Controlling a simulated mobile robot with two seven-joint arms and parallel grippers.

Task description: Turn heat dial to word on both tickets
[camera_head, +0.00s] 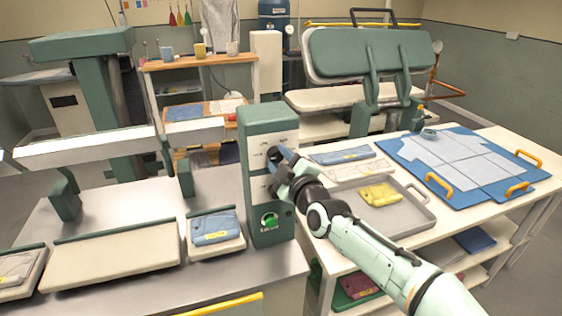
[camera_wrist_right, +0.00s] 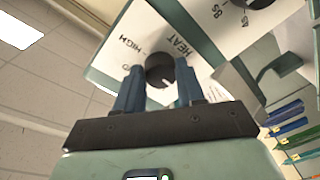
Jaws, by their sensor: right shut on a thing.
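The heat dial (camera_wrist_right: 160,68) is a dark round knob on the pale front panel of a green control box (camera_head: 268,120). The words HEAT and HIGH are printed beside it in the right wrist view; another word is partly hidden by a finger. My right gripper (camera_head: 277,160) is at the panel, its blue fingers (camera_wrist_right: 160,88) shut on the dial from both sides. The dial's pointer is not clear. A yellow ticket-like label (camera_head: 215,236) lies on a folded blue garment (camera_head: 208,222). I cannot read it. My left gripper is not in view.
A second dial (camera_wrist_right: 258,3) sits on the same panel. A green button (camera_head: 270,221) is low on the box. A grey tray (camera_head: 408,219) with a yellow folded item (camera_head: 379,194) stands right of it. A blue mat (camera_head: 500,192) with a pale garment lies beyond.

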